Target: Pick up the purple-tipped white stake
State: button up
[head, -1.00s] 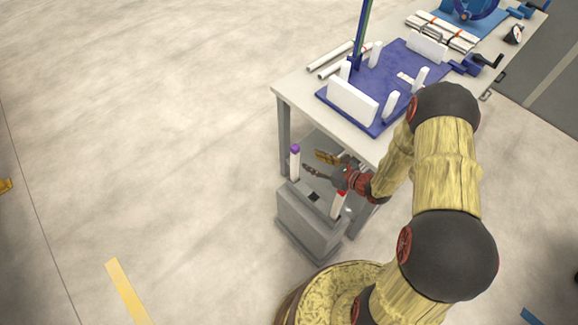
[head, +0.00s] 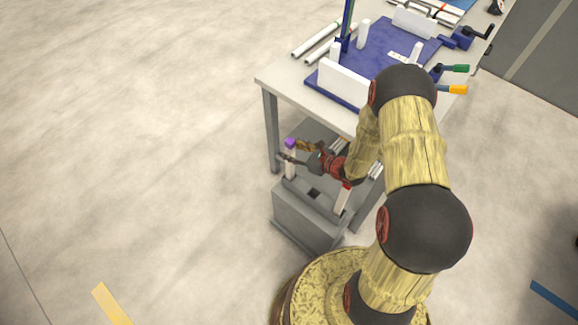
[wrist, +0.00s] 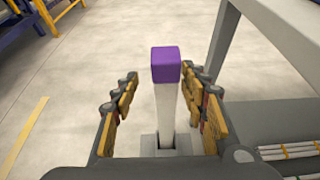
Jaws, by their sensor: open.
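The purple-tipped white stake (head: 290,160) stands upright in the grey box (head: 303,215) beside the table. In the wrist view the stake (wrist: 166,105) rises between the two fingers, its purple tip (wrist: 165,64) uppermost. My gripper (head: 291,151) is open and points left at the upper part of the stake, just below or at the purple tip. In the wrist view the open fingers of my gripper (wrist: 162,98) lie to either side of the stake, with gaps showing on both sides. Whether a finger touches it in the head view I cannot tell.
A red-tipped white stake (head: 343,199) stands in the same box, close under my wrist. The table (head: 266,82) with a blue board (head: 375,57) and white blocks is behind and to the right.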

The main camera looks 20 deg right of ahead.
jog(key=x, duration=0.2)
jog(key=b+x, duration=0.2)
jog(key=x, duration=0.1)
jog(key=shift+w+d+f, duration=0.1)
jog(key=shift+w, duration=0.35)
jog(key=shift+c, duration=1.4)
jog(key=c, duration=0.8)
grip_shut()
